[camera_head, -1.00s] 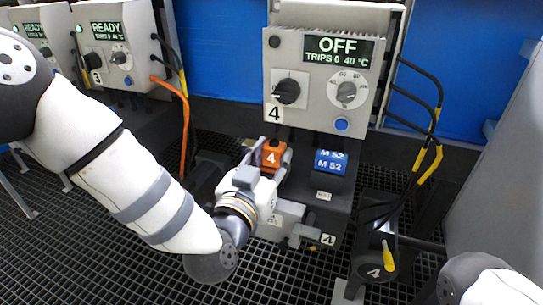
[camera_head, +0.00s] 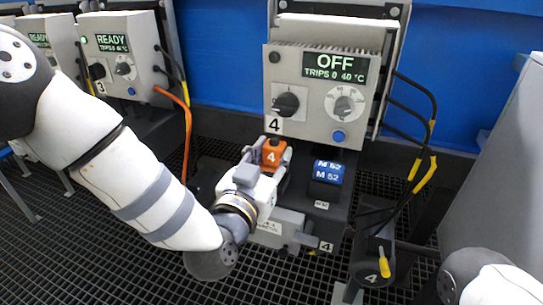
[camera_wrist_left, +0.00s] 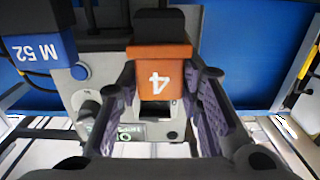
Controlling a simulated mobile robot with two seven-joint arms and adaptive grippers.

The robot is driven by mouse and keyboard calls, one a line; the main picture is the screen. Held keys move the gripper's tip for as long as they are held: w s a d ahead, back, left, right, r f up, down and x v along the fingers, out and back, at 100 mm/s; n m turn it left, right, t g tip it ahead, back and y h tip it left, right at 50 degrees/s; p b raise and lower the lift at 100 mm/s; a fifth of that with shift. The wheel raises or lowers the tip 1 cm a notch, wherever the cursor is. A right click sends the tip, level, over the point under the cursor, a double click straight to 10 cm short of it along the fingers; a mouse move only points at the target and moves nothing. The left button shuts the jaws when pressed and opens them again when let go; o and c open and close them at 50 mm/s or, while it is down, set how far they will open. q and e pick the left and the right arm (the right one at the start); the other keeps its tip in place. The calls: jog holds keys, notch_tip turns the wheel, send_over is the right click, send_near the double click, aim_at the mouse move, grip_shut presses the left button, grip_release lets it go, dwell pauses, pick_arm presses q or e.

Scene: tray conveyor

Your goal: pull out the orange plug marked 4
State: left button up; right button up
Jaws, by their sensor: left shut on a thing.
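The orange plug marked 4 (camera_head: 271,156) sits at the left of the dark unit below the grey control box. My left gripper (camera_head: 275,160) is shut on it, one finger on each side. In the left wrist view the plug (camera_wrist_left: 160,72) shows upside down between the two fingers (camera_wrist_left: 160,95), with a dark part at its far end. I cannot tell whether it is still seated. The control box (camera_head: 317,90) is marked 4 and its display reads OFF, TRIPS 0, 40 °C. My right gripper is not in view; only part of my right arm shows at the lower right.
A blue block marked M 52 (camera_head: 328,172) stands just right of the plug. Black cables with yellow sleeves (camera_head: 425,172) hang at the right. A yellow-handled part (camera_head: 384,262) stands lower right. Another box (camera_head: 124,55) at left reads READY, with an orange cable (camera_head: 187,120).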

aim_at(271, 156)
pick_arm(q)
jog(key=shift+p+v, duration=1.25)
jog(key=shift+v, duration=1.35)
jog(key=shift+p+v, duration=0.75)
jog(key=shift+v, duration=1.65)
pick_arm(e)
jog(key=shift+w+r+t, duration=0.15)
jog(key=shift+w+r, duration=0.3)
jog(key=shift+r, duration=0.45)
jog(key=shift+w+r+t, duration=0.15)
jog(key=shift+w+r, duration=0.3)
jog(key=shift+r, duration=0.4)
